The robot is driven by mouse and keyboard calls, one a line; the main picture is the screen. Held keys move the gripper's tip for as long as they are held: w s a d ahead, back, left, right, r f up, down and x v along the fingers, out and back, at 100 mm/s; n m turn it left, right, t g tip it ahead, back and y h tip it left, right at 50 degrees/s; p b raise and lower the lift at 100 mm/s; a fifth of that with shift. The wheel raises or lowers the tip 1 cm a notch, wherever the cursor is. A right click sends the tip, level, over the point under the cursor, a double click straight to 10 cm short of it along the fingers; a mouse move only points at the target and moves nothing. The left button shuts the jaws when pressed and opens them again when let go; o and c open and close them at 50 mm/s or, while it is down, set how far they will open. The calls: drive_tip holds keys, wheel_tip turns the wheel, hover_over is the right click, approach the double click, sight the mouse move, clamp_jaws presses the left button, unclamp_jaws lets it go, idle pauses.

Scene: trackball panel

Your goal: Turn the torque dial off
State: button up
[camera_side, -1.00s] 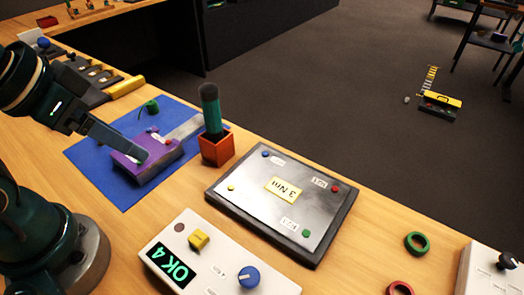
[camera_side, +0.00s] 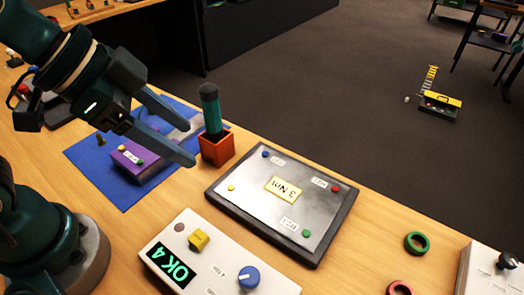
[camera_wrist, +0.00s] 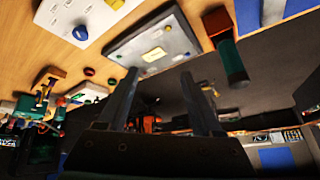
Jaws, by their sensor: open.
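A white control box (camera_side: 180,220) stands at the front of the table. It has a lit green "OK 4" display (camera_side: 172,267), a yellow knob (camera_side: 199,239) and a round blue dial (camera_side: 248,277) with a light pointer mark. The small labels beside the dial are too small to read. The blue dial also shows at the upper left of the wrist view (camera_wrist: 81,32). My gripper (camera_side: 188,142) is open and empty, above the table between the purple block and the metal plate, behind and left of the dial. It shows in the wrist view too (camera_wrist: 160,77).
A dark-edged metal plate (camera_side: 255,205) with a "3 Nm" card lies right of my gripper. An orange holder (camera_side: 216,150) with a green-handled tool (camera_side: 211,112) stands behind it. A purple block (camera_side: 140,165) sits on a blue mat (camera_side: 95,165). A green ring (camera_side: 417,234) and red ring lie right.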

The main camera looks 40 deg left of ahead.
sight(248, 275)
drive_tip(key=s+d+f+m+g, duration=0.1)
drive_tip(key=d+f+m, duration=0.1)
drive_tip(key=d, duration=0.2)
drive_tip(key=s+d+f+m+g, duration=0.2)
drive_tip(key=d+f, duration=0.1)
drive_tip(key=d, duration=0.1)
drive_tip(key=s+d+f+m+g+h, duration=0.1)
drive_tip(key=s+d+f+m, duration=0.1)
drive_tip(key=d+m, duration=0.1)
drive_tip(key=shift+s+d+f+g, duration=0.1)
drive_tip(key=shift+d+f+g, duration=0.1)
drive_tip(key=shift+d, duration=0.15)
drive_tip(key=shift+s+d+f+g, duration=0.1)
drive_tip(key=shift+d+g, duration=0.1)
drive_tip(key=shift+d, duration=0.1)
drive_tip(key=shift+x, duration=2.4)
drive_tip(key=shift+w, duration=0.15)
clamp_jaws()
